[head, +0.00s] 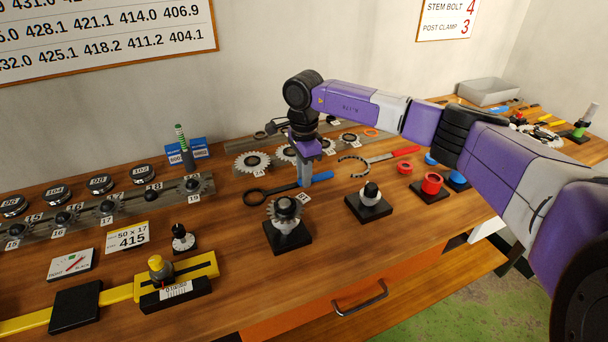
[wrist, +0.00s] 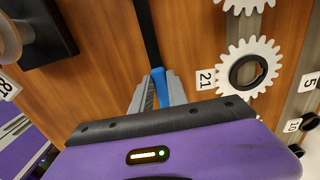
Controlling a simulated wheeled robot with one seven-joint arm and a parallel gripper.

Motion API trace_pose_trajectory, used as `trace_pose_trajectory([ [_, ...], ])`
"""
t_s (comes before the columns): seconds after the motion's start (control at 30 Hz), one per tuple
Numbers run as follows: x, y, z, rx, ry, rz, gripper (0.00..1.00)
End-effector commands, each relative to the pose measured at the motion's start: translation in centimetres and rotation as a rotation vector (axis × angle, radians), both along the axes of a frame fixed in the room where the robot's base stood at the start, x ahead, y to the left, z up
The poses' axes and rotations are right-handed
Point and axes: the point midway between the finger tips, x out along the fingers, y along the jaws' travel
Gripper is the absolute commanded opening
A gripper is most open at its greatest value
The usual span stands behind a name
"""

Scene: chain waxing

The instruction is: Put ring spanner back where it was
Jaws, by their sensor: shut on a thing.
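The ring spanner (head: 256,198) has a black ring end and shaft and a blue handle. It lies level at or just above the wooden bench top, its ring end pointing left; I cannot tell whether it touches the wood. My gripper (head: 305,179) points down and is shut on the blue handle. In the wrist view the fingers of my gripper (wrist: 157,95) stand either side of the blue handle, and the black shaft of the spanner (wrist: 149,35) runs away to the top edge. The ring end is out of the wrist view.
A gear on a black-based post (head: 287,222) stands in front of the spanner, with another black post (head: 370,200) to its right. White gears (head: 253,162) line a rail behind. A red-handled tool with a chain loop (head: 392,156) lies to the right. Bare wood shows around the posts.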

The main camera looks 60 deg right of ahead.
Motion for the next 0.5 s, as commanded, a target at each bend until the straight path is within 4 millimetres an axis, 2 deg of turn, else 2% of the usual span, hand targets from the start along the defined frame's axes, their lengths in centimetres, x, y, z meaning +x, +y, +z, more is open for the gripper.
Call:
trace_pose_trajectory([
  [0.03,0.01,-0.02,-0.05,-0.001,-0.001,0.000,0.21],
  [0.13,0.00,-0.01,-0.01,0.000,0.000,0.000,0.41],
  [0.17,0.01,-0.01,-0.01,0.000,0.000,0.000,0.45],
  [0.5,0.01,-0.02,0.18,-0.001,-0.001,0.000,0.45],
])
